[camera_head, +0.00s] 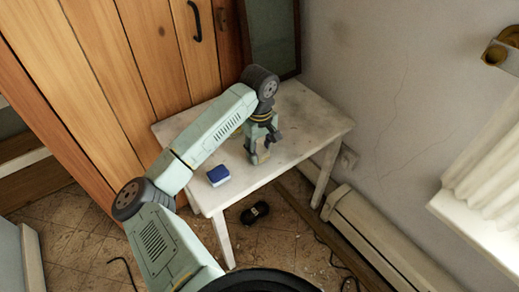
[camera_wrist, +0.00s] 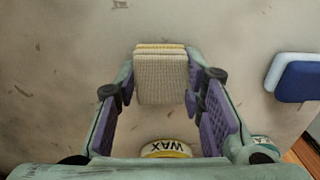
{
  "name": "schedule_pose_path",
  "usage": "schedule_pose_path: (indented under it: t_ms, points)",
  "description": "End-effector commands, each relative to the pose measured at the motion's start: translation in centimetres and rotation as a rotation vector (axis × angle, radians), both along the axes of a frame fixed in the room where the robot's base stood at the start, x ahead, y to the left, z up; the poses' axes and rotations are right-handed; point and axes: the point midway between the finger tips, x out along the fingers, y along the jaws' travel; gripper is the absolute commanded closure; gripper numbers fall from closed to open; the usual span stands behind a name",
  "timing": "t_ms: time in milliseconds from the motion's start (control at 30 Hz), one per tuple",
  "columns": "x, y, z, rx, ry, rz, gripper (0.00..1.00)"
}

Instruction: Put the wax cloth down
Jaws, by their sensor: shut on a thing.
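The wax cloth (camera_wrist: 161,80) is a small folded beige woven pad with a yellowish edge. In the wrist view it sits between the fingertips of my gripper (camera_wrist: 161,88), which is shut on it. In the head view my gripper (camera_head: 260,155) points down over the white table (camera_head: 300,108), close to its top. The cloth is too small there to make out clearly. I cannot tell whether it touches the table.
A blue and white sponge-like block (camera_head: 218,175) lies near the table's front edge, and right of my gripper in the wrist view (camera_wrist: 296,76). A tin lettered WAX (camera_wrist: 166,149) is partly hidden by my gripper's body. The table's right side is clear. A black object (camera_head: 255,213) lies on the floor.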

Motion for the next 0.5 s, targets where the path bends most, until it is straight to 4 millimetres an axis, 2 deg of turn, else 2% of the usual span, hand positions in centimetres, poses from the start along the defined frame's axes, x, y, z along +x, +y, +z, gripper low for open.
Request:
schedule_pose_path:
  t_ms: [33,300,500]
  points:
    - [0.01,0.02,-0.04,0.001,-0.001,0.000,0.62]
    - [-0.01,0.01,-0.01,0.000,0.000,0.000,0.44]
    - [-0.01,-0.01,-0.01,0.000,0.000,0.000,0.44]
